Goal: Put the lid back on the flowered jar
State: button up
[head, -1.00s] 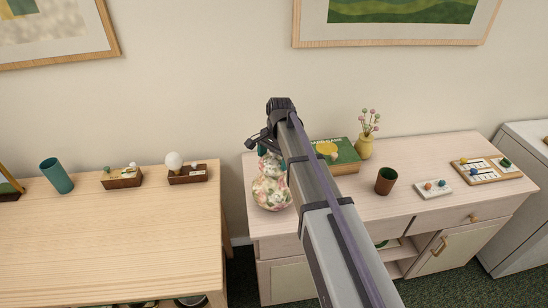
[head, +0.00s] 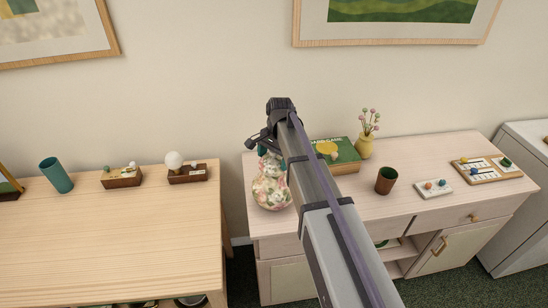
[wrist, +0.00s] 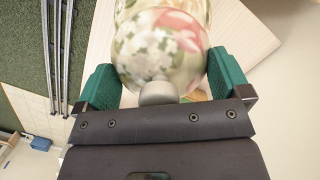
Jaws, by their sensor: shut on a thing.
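The flowered jar (head: 271,190), round and cream with pink and green flowers, stands at the left end of the pale cabinet. My gripper (head: 270,154) is above it, partly hidden behind my arm. In the wrist view my green fingers (wrist: 160,86) are shut on the flowered lid (wrist: 150,52), one on each side, with its grey knob (wrist: 158,93) toward my palm. The lid (head: 271,166) shows right over the jar's mouth in the head view. I cannot tell whether it is seated or just above. Part of the jar shows behind the lid in the wrist view.
On the cabinet top (head: 420,208), a green book (head: 346,158), a yellow vase (head: 364,147) and a brown cup (head: 386,180) stand right of the jar. A wooden table (head: 110,240) is to the left, across a narrow gap. The wall is close behind.

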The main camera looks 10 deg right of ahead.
dwell(0.4)
jog(key=o, duration=0.7)
notch_tip(320, 180, up, 7)
jog(key=p, duration=0.7)
grip_shut()
dwell(0.8)
